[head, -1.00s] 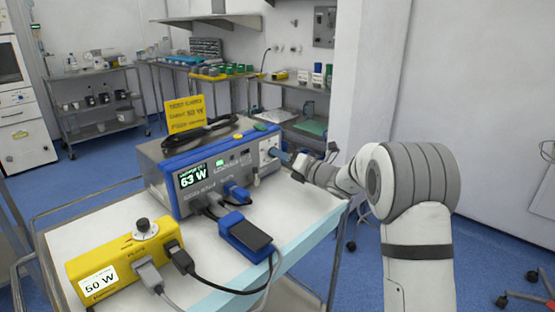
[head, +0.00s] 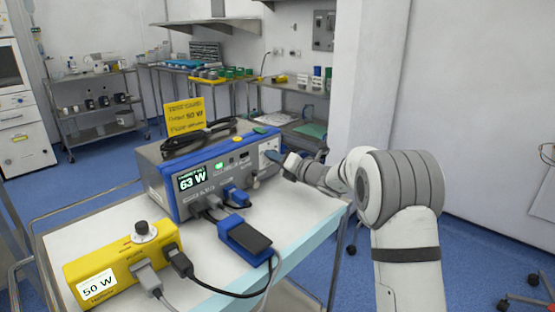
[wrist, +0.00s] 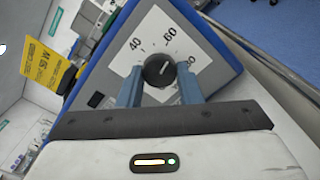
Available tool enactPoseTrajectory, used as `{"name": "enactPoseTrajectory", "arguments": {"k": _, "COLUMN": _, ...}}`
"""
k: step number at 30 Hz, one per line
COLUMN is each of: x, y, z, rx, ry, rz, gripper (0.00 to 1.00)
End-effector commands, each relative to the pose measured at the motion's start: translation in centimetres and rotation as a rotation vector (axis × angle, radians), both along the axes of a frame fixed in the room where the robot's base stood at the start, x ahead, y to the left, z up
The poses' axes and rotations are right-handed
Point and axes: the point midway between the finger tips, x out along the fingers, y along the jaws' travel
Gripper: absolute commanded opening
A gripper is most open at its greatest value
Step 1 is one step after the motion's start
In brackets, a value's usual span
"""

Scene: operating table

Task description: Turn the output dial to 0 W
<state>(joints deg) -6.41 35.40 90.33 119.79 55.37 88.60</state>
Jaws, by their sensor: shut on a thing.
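The generator (head: 215,172) is a grey box with a blue-edged front, standing on a white-topped cart. Its green-lit display (head: 193,179) reads 63 W. The output dial (wrist: 159,70) is a round dark knob on a white scale with 40, 60 and a partly covered number. Its light pointer mark aims up and right, near 60. My gripper (wrist: 160,77) has one blue-grey finger on each side of the knob and is shut on it. In the head view my gripper (head: 283,160) reaches the front's right end and hides the dial.
A yellow tester (head: 122,268) showing 50 W stands at the cart's front left, cabled to the generator. A blue foot pedal (head: 245,240) lies before the generator. A yellow card (head: 185,115) and a coiled black cable (head: 200,137) are on top.

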Motion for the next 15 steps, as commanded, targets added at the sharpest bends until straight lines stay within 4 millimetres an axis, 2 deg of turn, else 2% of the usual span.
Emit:
{"name": "enactPoseTrajectory", "arguments": {"k": 2, "x": -0.02, "y": 0.03, "z": 0.01, "rx": 0.000, "ry": 0.000, "rz": 0.000, "gripper": 0.11}}
{"name": "enactPoseTrajectory", "arguments": {"k": 3, "x": -0.01, "y": -0.72, "z": 0.01, "rx": 0.000, "ry": 0.000, "rz": -0.001, "gripper": 0.09}}
{"name": "enactPoseTrajectory", "arguments": {"k": 15, "x": -0.02, "y": 0.05, "z": -0.23, "rx": -0.054, "ry": -0.071, "rz": 0.001, "gripper": 0.09}}
